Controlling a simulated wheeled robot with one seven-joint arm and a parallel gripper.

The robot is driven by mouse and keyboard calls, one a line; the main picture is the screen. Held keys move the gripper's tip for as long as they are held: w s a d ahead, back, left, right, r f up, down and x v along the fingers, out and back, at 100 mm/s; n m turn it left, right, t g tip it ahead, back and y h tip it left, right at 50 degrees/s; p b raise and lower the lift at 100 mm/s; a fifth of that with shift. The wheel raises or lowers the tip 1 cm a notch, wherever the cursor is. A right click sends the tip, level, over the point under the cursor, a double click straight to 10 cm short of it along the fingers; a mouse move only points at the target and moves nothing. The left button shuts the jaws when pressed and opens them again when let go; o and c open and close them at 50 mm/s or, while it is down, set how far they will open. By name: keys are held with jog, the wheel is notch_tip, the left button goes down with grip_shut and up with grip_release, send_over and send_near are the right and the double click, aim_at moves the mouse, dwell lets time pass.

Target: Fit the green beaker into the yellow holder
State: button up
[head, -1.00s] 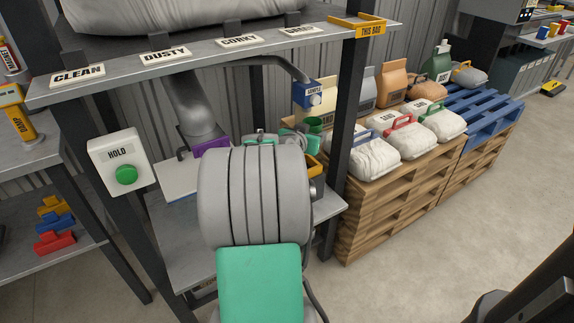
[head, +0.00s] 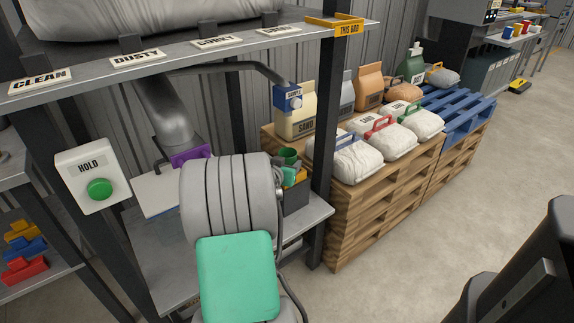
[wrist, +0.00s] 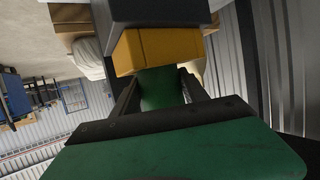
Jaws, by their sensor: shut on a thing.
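The green beaker (head: 288,154) shows just right of my arm's grey drum, below the blue sample box. In the wrist view my gripper (wrist: 160,92) is shut on the green beaker (wrist: 160,86), which lies between the two dark fingers.
A dark post (head: 324,150) stands right of the beaker. A dark box (head: 296,198) is below it. Bags stand on pallets (head: 365,215) at right. The HOLD button box (head: 92,176) is at left.

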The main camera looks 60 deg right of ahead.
jog(key=o, duration=1.5)
jog(key=shift+f, duration=0.1)
jog(key=shift+c, duration=0.2)
jog(key=shift+r+p, duration=0.3)
jog(key=p+v, duration=0.2)
jog(key=v, duration=1)
jog(key=w+a+f+n+t+y, duration=0.1)
jog(key=w+a+f+n+y, duration=0.15)
jog(key=w+a, duration=0.55)
jog(key=w+a+f+n+t+y, duration=0.15)
jog(key=w+a+n+y, duration=0.25)
jog(key=a, duration=0.7)
jog(key=s+a+n+y, duration=0.2)
jog(key=a+n, duration=0.1)
jog(key=a, duration=0.5)
jog(key=s+a+n+g+y, duration=0.1)
jog(key=s+a+n+y, duration=0.1)
jog(key=a, duration=0.7)
jog(key=s+a+n+g+y, duration=0.1)
jog(key=s+a+n+y, duration=0.1)
jog(key=a+n, duration=0.3)
jog(key=a+y, duration=0.1)
jog(key=a, duration=0.3)
jog(key=shift+a, duration=0.15)
